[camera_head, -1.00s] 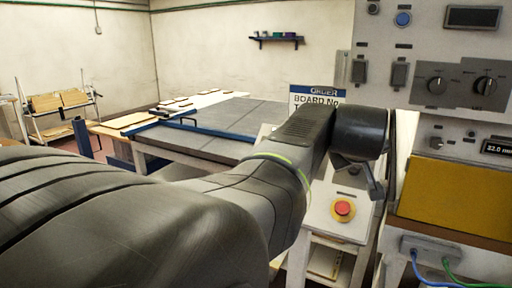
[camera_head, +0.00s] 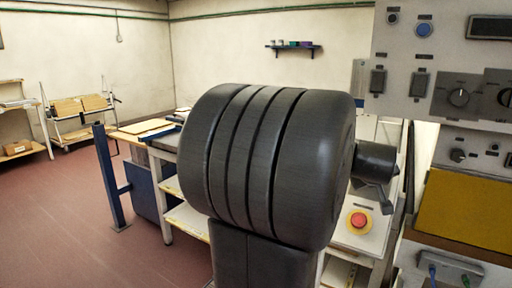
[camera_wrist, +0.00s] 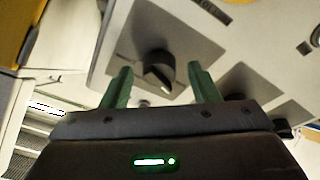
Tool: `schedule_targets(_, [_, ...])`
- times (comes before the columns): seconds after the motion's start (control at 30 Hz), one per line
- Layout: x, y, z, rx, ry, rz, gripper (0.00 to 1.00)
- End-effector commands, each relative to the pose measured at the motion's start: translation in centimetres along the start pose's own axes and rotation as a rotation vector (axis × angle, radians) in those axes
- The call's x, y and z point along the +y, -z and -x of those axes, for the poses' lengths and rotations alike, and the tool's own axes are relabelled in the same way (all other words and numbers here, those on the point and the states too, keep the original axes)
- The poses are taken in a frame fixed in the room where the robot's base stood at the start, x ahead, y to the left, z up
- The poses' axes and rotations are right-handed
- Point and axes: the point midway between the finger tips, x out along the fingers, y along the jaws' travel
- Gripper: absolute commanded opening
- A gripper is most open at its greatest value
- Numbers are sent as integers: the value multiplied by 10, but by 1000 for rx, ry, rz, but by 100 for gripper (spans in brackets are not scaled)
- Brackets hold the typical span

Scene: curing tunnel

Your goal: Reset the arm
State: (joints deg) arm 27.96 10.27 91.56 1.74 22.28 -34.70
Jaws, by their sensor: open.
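My gripper (camera_wrist: 160,88) is open in the wrist view, its two green fingers apart with nothing between them. Behind the gap, a black rotary knob (camera_wrist: 157,70) sits on the pale control panel (camera_wrist: 235,50); the fingers look apart from it. In the head view my dark arm is folded up in the middle of the picture. The end of the arm (camera_head: 376,170) shows only partly at its right, in front of the panel's lower left side. The fingers are mostly hidden there.
The control panel (camera_head: 418,58) with knobs and a yellow front (camera_head: 466,212) stands close on the right. A red button (camera_head: 359,222) is on a white stand below my arm's end. A worktable is largely hidden behind my arm.

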Motion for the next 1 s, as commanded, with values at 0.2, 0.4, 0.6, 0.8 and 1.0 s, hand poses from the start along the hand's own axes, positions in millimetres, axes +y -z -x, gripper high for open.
schedule_targets(0.2, [0,0,-3,0,0,-2,55])
schedule_targets(0.4, [0,0,-3,0,0,-1,55])
schedule_targets(0.6, [1,1,8,3,-2,0,55])
schedule_targets(0.8, [0,1,37,3,-2,0,55])
schedule_targets(1.0, [1,1,70,3,-2,0,55])
